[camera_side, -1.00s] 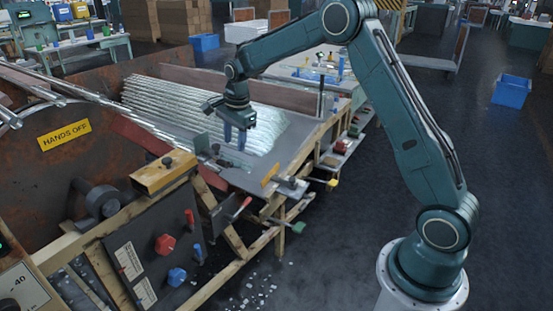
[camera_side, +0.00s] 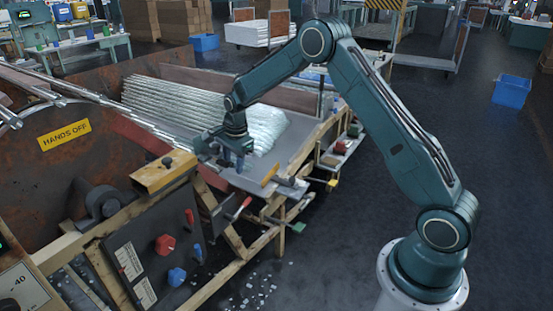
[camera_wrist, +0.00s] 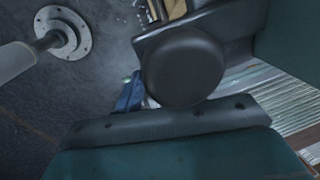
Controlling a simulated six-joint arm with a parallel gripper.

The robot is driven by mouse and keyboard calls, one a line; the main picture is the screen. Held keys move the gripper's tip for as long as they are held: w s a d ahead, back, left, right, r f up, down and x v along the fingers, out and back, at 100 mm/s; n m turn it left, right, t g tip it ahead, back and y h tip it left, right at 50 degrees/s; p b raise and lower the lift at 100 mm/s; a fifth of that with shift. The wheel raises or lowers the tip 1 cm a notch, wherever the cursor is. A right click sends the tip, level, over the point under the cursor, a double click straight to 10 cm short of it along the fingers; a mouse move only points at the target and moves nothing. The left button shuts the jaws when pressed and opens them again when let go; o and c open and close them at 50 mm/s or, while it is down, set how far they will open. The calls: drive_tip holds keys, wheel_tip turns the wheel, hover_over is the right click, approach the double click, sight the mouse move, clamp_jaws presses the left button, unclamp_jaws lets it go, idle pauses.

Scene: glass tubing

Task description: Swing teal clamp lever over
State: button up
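A clamp lever with a small teal-green handle end (camera_side: 297,227) sticks out from the wooden frame at the table's near right corner in the side view. My gripper (camera_side: 233,162) points down over the grey sloping table, left of and above that lever and apart from it. Its two blue fingers look spread with a gap and hold nothing that I can see. I cannot make out the teal lever there.
A lever with a red grip (camera_side: 241,208) and one with a yellow tip (camera_side: 332,183) sit near the teal one. Glass tubes (camera_side: 180,105) lie behind my gripper. A wooden block (camera_side: 163,172) and a control panel (camera_side: 150,255) stand left.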

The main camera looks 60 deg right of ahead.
clamp_jaws()
drive_tip(key=shift+r+h, duration=0.2)
drive_tip(key=shift+h, duration=0.5)
unclamp_jaws()
drive_tip(key=shift+r, duration=0.1)
drive_tip(key=v, duration=1.3)
drive_tip(key=shift+r, duration=0.35)
drive_tip(key=shift+s, duration=0.15)
